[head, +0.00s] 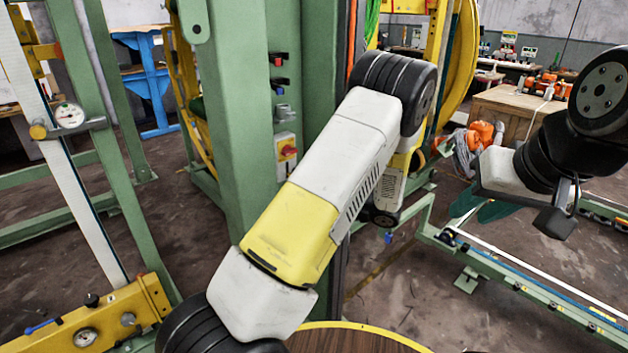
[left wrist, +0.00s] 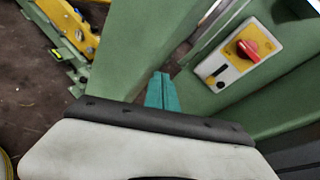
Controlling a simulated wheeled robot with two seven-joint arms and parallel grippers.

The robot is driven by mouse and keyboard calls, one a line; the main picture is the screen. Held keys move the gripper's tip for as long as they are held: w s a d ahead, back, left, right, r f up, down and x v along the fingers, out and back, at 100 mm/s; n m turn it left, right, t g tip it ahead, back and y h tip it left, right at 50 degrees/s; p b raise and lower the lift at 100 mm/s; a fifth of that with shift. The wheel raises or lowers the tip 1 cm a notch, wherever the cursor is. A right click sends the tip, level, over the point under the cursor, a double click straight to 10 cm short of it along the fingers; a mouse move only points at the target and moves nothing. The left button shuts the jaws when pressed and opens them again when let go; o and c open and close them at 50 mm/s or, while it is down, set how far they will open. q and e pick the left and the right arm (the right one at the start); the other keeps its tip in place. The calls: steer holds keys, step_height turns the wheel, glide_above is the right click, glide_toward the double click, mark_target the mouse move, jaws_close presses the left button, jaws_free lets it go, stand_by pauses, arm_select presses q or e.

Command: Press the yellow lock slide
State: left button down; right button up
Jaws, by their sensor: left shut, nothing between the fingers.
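A switch plate with a red rotary knob on a yellow patch (left wrist: 247,48) is on a green post, at the upper right of the left wrist view. Its white lower part has a dark slot and a dark dot. The same plate (head: 287,152) shows in the head view.
Small red, blue and grey switches (head: 280,88) sit above the plate on the green post (head: 230,110). A yellow frame with gauges (head: 95,322) stands at lower left. A green rail (head: 510,280) runs along the right. A wooden crate (head: 510,112) stands behind.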

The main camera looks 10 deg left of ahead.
arm_select(q)
steer(key=w+d+f+m+t+y, duration=0.1)
steer(key=w+d+f+m+t, duration=0.4)
steer(key=m+t, duration=0.1)
steer(key=shift+w+d+f+m, duration=0.2)
steer(key=shift+w+d+m, duration=0.1)
steer(key=shift+w+d, duration=0.05)
steer(key=shift+a, duration=0.15)
